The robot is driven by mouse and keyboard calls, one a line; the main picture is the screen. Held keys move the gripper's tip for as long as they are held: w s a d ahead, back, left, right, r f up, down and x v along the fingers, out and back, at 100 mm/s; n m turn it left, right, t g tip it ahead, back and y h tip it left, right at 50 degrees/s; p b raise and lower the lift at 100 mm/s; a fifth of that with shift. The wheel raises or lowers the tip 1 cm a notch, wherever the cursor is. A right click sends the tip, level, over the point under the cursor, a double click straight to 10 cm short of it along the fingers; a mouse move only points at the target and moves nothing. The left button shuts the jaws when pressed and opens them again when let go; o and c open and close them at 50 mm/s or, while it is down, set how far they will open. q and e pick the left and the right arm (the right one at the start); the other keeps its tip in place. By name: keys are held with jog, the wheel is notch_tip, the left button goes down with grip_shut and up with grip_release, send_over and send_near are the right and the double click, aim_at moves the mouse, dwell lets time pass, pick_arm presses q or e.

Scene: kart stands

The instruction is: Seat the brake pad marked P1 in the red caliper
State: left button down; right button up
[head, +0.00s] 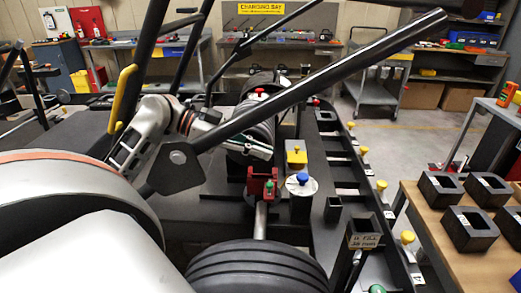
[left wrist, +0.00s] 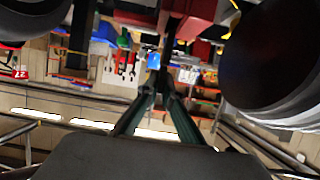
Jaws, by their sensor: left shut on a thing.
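The red caliper (head: 260,182) stands on the kart's dark deck near the middle of the head view, with a green knob on its right side. My left gripper (head: 266,154) is just above and behind it, partly hidden by a thick dark bar. In the left wrist view its two fingers (left wrist: 167,88) converge on a thin dark piece (left wrist: 171,48), which I take for the brake pad. No P1 mark is readable. A red part (left wrist: 200,22), probably the caliper, is at the top of that view, close to the dark piece; I cannot tell whether they touch. My right gripper is not visible.
The dark bar (head: 320,83) crosses above the deck. A tyre (head: 256,270) is in front of the caliper. A wooden table (head: 425,240) with dark square holders is at the right.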

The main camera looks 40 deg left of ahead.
aim_at(260, 173)
pick_arm(q)
jog(key=shift+p, duration=0.45)
dwell(0.6)
jog(key=shift+f+b, duration=1.35)
jog(key=shift+f, duration=1.35)
jog(key=c, duration=2.2)
grip_release()
jog(key=shift+o, duration=0.2)
